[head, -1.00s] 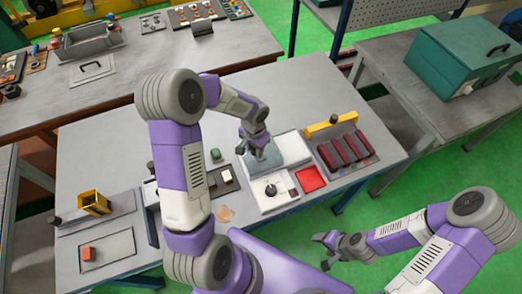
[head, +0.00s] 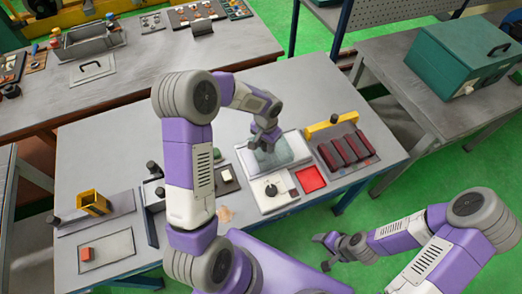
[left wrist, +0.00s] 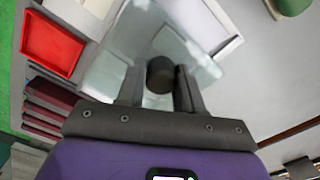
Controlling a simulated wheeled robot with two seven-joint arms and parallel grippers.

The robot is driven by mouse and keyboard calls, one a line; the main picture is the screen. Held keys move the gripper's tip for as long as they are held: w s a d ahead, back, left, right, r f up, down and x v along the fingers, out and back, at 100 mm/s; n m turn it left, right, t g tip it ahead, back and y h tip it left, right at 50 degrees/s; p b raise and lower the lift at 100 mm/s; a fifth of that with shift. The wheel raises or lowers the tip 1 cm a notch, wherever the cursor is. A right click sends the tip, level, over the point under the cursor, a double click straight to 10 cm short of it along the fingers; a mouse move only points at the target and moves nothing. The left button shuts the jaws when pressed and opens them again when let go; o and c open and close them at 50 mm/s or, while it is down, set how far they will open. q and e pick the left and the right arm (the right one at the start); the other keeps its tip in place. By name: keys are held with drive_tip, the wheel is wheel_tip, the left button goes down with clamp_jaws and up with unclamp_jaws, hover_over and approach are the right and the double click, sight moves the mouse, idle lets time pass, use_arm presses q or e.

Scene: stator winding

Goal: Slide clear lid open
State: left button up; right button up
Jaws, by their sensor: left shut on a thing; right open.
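The clear lid (head: 284,152) is a see-through, greenish plate at the back part of a white box (head: 268,206) on the table. It also shows in the left wrist view (left wrist: 128,38). It has a dark round knob (left wrist: 160,74). My left gripper (head: 256,146) is shut on the knob, with one finger on each side of it in the left wrist view (left wrist: 160,88). The front part of the box shows uncovered, with a dark round spot (head: 271,190) in it. My right gripper (head: 330,250) is open and empty, off the table's front edge.
A red tray (head: 310,179) sits right of the box, beside a rack of dark red blocks (head: 345,151) with a yellow bar (head: 333,125). A yellow block holder (head: 94,202) stands at the left. The table's back left is clear.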

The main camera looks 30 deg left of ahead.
sight(286, 142)
use_arm(q)
drive_tip(key=shift+w+d+f, duration=0.15)
drive_tip(key=shift+w+d, duration=1.2)
drive_tip(key=shift+w, duration=0.2)
drive_tip(key=shift+w+d+f, duration=0.15)
drive_tip(key=shift+w+d, duration=1.15)
drive_tip(key=shift+w, duration=0.2)
drive_tip(key=o, duration=0.7)
drive_tip(key=shift+d, duration=0.1)
drive_tip(key=shift+r, duration=0.1)
wheel_tip(286, 142, up, 2)
drive_tip(key=shift+w+d+p, duration=0.1)
drive_tip(key=shift+w+p, duration=0.05)
drive_tip(key=shift+p, duration=0.4)
drive_tip(key=shift+a+r+p, duration=0.2)
drive_tip(key=shift+r+p, duration=0.95)
drive_tip(key=shift+r, duration=0.95)
